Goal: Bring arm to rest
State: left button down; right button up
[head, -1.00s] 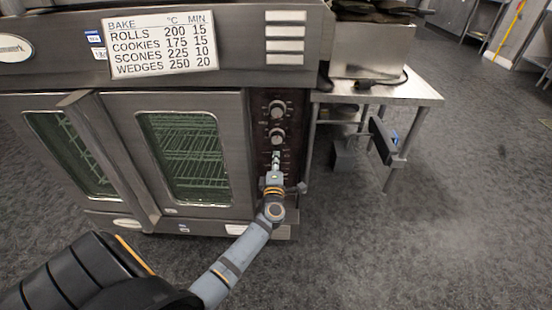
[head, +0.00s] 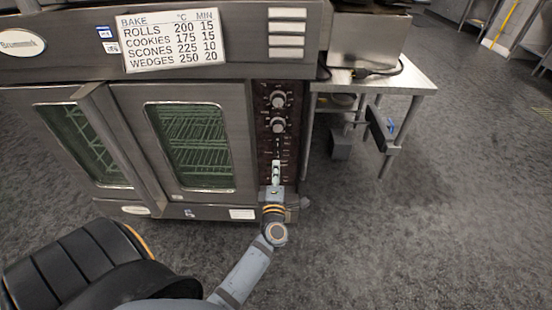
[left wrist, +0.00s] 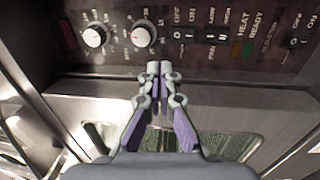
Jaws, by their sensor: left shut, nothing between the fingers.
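My left arm reaches in from the bottom of the head view. Its left gripper (head: 276,164) is in front of the oven's control panel (head: 267,146), below the two round knobs. The gripper is shut and empty. In the left wrist view, the closed fingertips (left wrist: 160,68) sit in the middle, below the upper knob row in the picture. The knobs (left wrist: 143,37) and several rocker switches (left wrist: 210,35) show beyond the fingers. I cannot tell whether the fingertips touch the panel; they look apart from the knobs. My right gripper is not in view.
The steel oven (head: 240,50) has two shut glass doors (head: 190,140) left of the panel. A bake-times sign (head: 172,40) is on its upper front. A steel table (head: 415,80) stands to the right with an appliance on it. Grey floor (head: 440,230) is open at the lower right.

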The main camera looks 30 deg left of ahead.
pick_arm(q)
jog(key=shift+s+d, duration=0.2)
jog(key=shift+s, duration=0.05)
jog(key=shift+d, duration=0.1)
dwell(0.3)
